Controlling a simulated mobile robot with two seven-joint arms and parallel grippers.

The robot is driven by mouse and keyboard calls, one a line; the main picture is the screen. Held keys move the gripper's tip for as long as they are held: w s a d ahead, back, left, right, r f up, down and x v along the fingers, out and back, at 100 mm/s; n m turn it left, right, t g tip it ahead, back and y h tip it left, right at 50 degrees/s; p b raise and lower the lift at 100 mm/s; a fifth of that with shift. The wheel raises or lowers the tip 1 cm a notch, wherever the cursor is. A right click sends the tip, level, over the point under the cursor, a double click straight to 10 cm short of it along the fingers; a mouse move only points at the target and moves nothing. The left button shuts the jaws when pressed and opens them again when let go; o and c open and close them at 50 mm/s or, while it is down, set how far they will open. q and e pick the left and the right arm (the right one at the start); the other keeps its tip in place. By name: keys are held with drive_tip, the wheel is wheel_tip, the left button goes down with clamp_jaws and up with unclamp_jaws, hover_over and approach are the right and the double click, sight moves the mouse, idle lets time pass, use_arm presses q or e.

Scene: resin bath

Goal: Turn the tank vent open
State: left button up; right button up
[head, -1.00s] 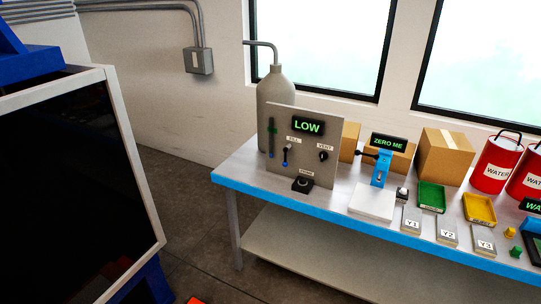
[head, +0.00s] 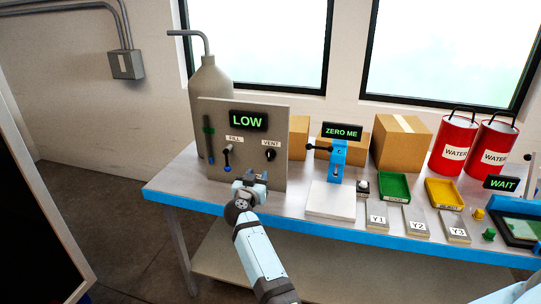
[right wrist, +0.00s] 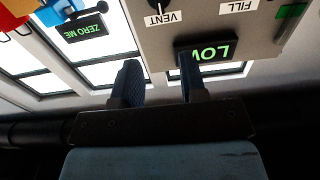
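The tank vent is a small round black knob (head: 269,155) under the VENT label, on the right of the grey panel (head: 215,112). It also shows upside down at the top edge of the right wrist view (right wrist: 157,6). My right gripper (head: 256,177) is in front of the panel's lower part, below the knob and apart from it. In the right wrist view its two dark fingers (right wrist: 161,78) stand apart with nothing between them. The grey tank (head: 210,85) stands behind the panel. My left gripper is not in view.
The panel bears a LOW display (head: 248,121) and a FILL lever (head: 227,160) left of the vent. A blue stand (head: 338,160) with a ZERO ME display and a white plate (head: 330,200) are to the right. Green (head: 394,186) and yellow (head: 444,193) trays lie farther right.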

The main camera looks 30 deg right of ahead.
sight(269, 154)
drive_tip(key=b+x, duration=0.1)
drive_tip(key=x, duration=1.1)
drive_tip(key=shift+w+d+f+b, duration=0.1)
drive_tip(key=shift+w+d+b, duration=0.1)
drive_tip(key=shift+b, duration=0.15)
drive_tip(key=shift+w+d, duration=0.4)
clamp_jaws()
